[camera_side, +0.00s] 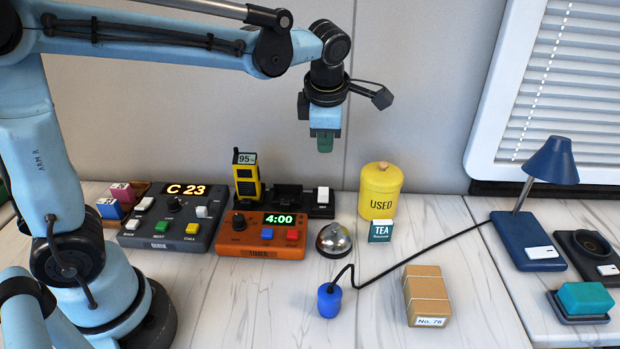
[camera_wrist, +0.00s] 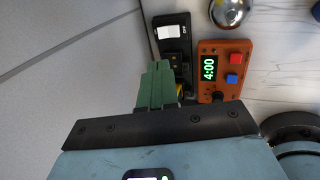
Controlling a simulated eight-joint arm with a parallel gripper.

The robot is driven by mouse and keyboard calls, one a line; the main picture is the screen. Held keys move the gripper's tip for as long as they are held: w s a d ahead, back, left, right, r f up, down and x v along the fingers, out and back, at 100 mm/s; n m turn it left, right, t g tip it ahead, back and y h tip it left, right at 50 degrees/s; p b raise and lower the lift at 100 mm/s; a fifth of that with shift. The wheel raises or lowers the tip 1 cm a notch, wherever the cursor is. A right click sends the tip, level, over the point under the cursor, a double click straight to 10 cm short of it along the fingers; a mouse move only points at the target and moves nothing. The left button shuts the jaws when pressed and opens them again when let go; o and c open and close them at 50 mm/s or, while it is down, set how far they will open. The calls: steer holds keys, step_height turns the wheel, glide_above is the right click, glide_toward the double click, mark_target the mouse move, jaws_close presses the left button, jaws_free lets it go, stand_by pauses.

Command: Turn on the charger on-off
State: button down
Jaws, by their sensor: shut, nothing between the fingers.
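The black charger (camera_side: 290,211) stands at the back of the table against the wall. A white on-off switch (camera_side: 323,195) is at its right end. In the wrist view the charger (camera_wrist: 176,47) shows its white switch (camera_wrist: 171,32) with the word OFF beside it. A yellow handset (camera_side: 246,176) showing 95 stands upright at the charger's left end; in the wrist view my fingers mostly hide it. My gripper (camera_side: 325,144) points down, shut and empty, well above the charger's right end and touching nothing. Its green fingers also show in the wrist view (camera_wrist: 157,85).
An orange timer (camera_side: 263,248) reading 4:00 stands in front of the charger, with a silver bell (camera_side: 334,240) to its right. A yellow USED canister (camera_side: 380,192) and TEA box (camera_side: 381,231) are right of the charger. A dark C 23 panel (camera_side: 166,232) is left.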

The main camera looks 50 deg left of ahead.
mark_target(324, 189)
steer(key=x, duration=1.3)
steer(key=shift+w+a+f, duration=0.1)
steer(key=shift+a+f, duration=0.05)
steer(key=shift+f, duration=0.2)
steer(key=shift+w+a+f, duration=0.1)
steer(key=shift+f, duration=0.1)
steer(key=shift+s+d+r, duration=0.1)
steer(key=shift+s+d, duration=0.45)
steer(key=shift+d, duration=0.05)
steer(key=w+a+v, duration=0.1)
steer(key=v, duration=1.3)
steer(key=shift+w+a+r, duration=0.15)
steer(key=shift+r, duration=0.2)
